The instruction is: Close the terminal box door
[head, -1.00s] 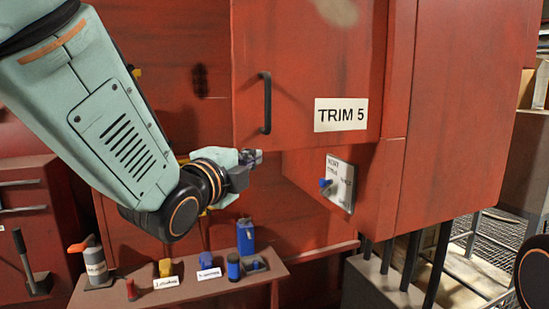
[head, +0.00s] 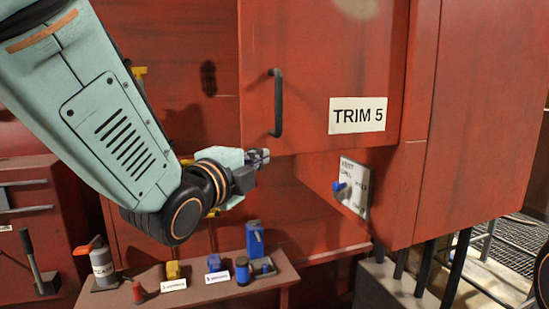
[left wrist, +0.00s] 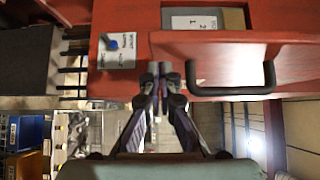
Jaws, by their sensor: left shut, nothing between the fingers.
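The red terminal box door (head: 335,70) carries a "TRIM 5" label and a black bar handle (head: 276,102) near its left edge. The handle (left wrist: 240,92) shows there too. My left gripper (head: 265,157) is shut and empty, just below and left of the handle in the head view. In the left wrist view its fingertips (left wrist: 160,72) are beside the door's edge, and contact cannot be told. My right gripper is out of view.
A plate with a blue knob (head: 340,186) sits on the red housing below the door. A low shelf (head: 200,294) holds several small blue, yellow and red items and a spray-like bottle (head: 103,266). Red cabinets stand left; grating floor lies right.

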